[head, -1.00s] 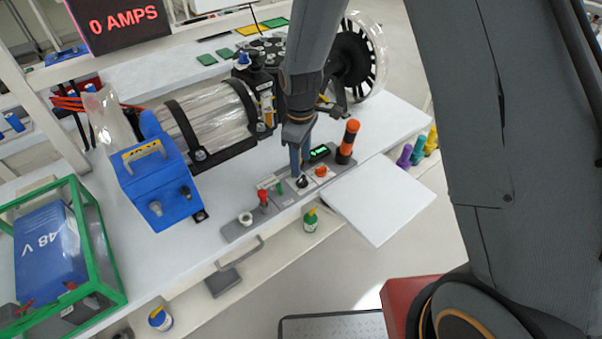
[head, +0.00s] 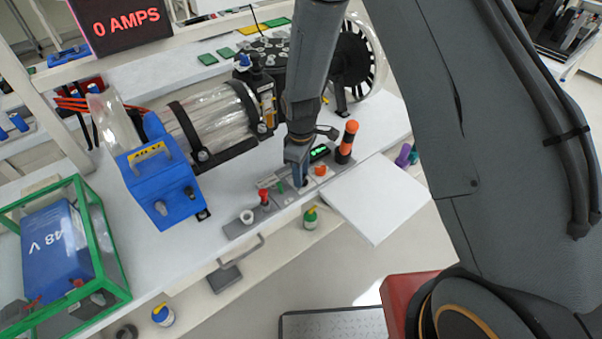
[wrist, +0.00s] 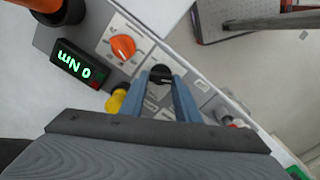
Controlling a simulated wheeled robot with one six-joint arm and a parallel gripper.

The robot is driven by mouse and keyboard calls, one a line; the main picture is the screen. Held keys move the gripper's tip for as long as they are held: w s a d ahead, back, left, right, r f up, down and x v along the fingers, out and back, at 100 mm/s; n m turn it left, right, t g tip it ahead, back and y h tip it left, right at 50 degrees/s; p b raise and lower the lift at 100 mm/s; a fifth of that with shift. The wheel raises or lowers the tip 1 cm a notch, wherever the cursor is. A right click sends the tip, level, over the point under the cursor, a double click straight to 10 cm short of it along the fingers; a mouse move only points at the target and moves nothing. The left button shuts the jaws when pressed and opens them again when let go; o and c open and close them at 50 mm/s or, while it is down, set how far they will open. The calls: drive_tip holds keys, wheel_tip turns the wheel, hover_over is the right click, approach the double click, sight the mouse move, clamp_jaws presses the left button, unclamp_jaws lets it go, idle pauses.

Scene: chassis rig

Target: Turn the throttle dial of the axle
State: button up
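The grey control panel (head: 236,229) lies along the front edge of the white bench. In the wrist view a black dial (wrist: 160,72) sits on a labelled plate of the panel; an orange dial (wrist: 123,47) is to its left. The dial labels are too small to read. My gripper (wrist: 161,80) points down at the black dial, its blue fingers open on either side of it; contact cannot be told. In the head view my gripper (head: 298,178) hides the black dial, and the orange dial (head: 320,169) shows just right of it.
A lit green display (wrist: 80,65) and an orange-and-black upright handle (head: 347,142) stand close by. A red lever (head: 264,197) is left on the panel. The motor (head: 215,120) and blue box (head: 160,185) are behind. A white board (head: 375,200) juts out in front.

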drive_tip(key=c, duration=0.5)
